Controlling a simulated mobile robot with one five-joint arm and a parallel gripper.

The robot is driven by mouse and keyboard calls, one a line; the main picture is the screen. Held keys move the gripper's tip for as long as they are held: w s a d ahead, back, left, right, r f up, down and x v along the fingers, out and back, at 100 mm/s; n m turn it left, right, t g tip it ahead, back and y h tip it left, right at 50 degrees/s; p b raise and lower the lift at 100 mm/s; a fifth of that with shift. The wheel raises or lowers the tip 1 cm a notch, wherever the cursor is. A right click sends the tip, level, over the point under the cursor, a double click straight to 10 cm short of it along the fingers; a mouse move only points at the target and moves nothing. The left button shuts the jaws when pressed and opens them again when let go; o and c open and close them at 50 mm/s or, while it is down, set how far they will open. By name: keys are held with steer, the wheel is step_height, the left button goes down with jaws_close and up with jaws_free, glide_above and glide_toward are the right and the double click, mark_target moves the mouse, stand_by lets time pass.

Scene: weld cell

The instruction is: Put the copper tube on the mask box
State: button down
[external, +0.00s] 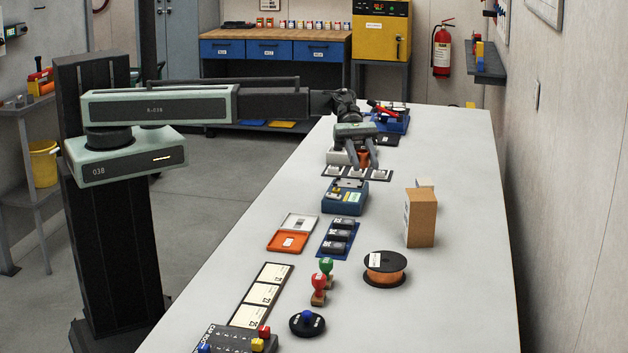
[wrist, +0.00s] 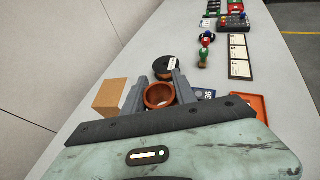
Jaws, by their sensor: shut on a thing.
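My gripper (external: 363,165) is shut on the copper tube (external: 363,155), over the far half of the long table. In the wrist view the copper tube (wrist: 159,96) is a short orange-brown ring with a dark hollow, between the two fingers of my gripper (wrist: 158,92). A tall brown cardboard box (external: 421,218) stands upright on the table, nearer and to the right. It also shows in the wrist view (wrist: 109,97), left of my gripper. A small pale box (external: 425,183) is partly hidden behind it. I cannot read which one is the mask box.
A strip with pale squares (external: 357,173) lies under my gripper. A blue case (external: 345,197) stands just nearer. A wire spool (external: 385,268), red and green stamps (external: 319,288) and an orange tray (external: 289,242) are closer. The table right of the cardboard box is clear up to its edge.

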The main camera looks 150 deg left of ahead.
steer(key=w+d, duration=0.2)
steer(key=b, duration=0.1)
glide_above(424, 198)
steer(key=shift+s+d+f+h, duration=0.1)
steer(key=shift+d+f+h, duration=0.1)
steer(key=shift+f+h, duration=0.15)
steer(key=f+b, duration=0.2)
steer(key=b, duration=0.1)
steer(key=f+b, duration=0.1)
steer(key=f, duration=0.1)
steer(key=shift+w+a+f, duration=0.1)
steer(key=shift+w+a, duration=0.1)
steer(key=shift+w, duration=0.05)
steer(key=shift+r, duration=0.3)
steer(key=c, duration=1.4)
jaws_free()
steer(key=shift+f, duration=0.25)
steer(key=o, duration=0.4)
steer(key=shift+r, duration=0.1)
